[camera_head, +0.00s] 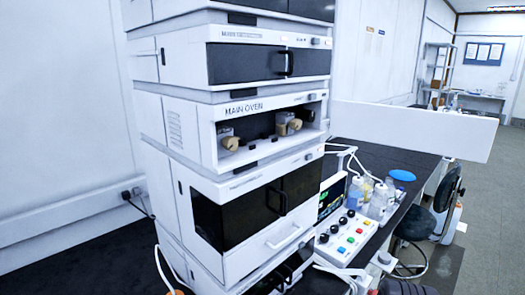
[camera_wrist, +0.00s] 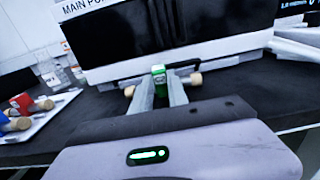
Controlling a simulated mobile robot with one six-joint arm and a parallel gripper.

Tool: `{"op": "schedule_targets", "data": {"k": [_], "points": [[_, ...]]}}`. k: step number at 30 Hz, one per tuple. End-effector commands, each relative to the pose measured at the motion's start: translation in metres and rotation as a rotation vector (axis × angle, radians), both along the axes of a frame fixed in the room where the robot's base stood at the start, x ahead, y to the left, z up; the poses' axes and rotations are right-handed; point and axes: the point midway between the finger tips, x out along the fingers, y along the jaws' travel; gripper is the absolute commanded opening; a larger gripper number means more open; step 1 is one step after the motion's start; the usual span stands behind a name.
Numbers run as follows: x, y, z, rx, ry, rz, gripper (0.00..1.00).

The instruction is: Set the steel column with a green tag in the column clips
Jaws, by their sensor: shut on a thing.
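My gripper (camera_wrist: 160,88) is shut on the steel column with the green tag (camera_wrist: 158,70) in the wrist view. The column lies crosswise between the fingers, and its tan end fittings stick out on both sides. Most of its steel body is hidden by the fingers. In the head view, the compartment marked MAIN OVEN (camera_head: 243,108) is open at the front. I cannot make out my gripper in the head view.
A white tray (camera_wrist: 50,117) with red-tagged and blue-tagged columns lies at the left in the wrist view. The held column is before a unit marked MAIN PU (camera_wrist: 95,20). A long white panel (camera_head: 415,128) juts right of the oven. A control box (camera_head: 345,238) and bottles stand on the bench.

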Motion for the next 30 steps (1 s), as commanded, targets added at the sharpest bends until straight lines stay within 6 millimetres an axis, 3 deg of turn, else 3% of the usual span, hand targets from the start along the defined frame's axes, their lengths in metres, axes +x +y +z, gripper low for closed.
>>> {"op": "schedule_targets", "data": {"k": [10,30], "points": [[-0.002,-0.003,0.002,0.000,0.001,-0.002,0.00],[-0.038,-0.039,0.028,0.001,0.001,-0.002,0.00]]}}
